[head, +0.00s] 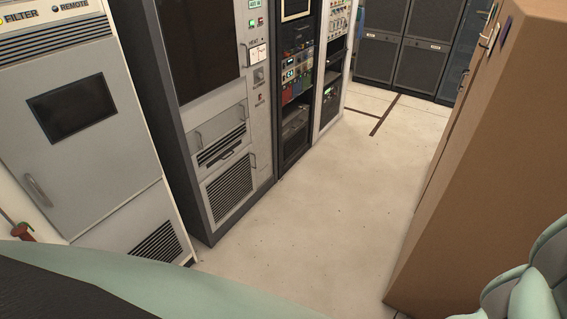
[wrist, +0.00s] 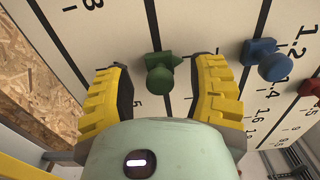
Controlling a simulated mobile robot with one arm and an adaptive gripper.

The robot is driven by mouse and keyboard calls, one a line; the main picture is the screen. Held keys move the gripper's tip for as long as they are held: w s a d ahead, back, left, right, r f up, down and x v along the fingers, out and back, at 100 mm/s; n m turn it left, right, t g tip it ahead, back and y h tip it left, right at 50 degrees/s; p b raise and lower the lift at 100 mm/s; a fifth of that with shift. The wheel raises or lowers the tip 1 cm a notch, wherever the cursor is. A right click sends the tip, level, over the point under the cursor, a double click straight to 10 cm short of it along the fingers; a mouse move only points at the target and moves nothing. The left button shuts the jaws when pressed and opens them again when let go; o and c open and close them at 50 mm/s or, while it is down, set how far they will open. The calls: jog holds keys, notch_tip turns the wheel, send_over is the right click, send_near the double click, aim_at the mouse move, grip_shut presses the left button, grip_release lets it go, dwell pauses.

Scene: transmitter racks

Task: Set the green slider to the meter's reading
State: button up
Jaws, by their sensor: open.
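The green slider (wrist: 160,79) is a small green knob on a dark vertical slot in a white panel (wrist: 120,35) in the wrist view. My gripper (wrist: 163,74) has yellow-and-black fingers, open, one on each side of the green slider with gaps between. In the head view a small white-faced meter (head: 258,53) sits on the grey rack; I cannot tell if it is the task's meter, and its reading is too small to read. The head view does not show my gripper.
A blue slider (wrist: 266,60) sits right of the green one, near marks 1.2 and 1.4, with a red knob (wrist: 309,87) beyond it. Chipboard (wrist: 28,72) is at left. In the head view a tall brown cabinet (head: 475,170) stands right; the floor (head: 310,210) between is clear.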

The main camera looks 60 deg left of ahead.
jog(key=shift+a, duration=0.1)
jog(key=v, duration=1.2)
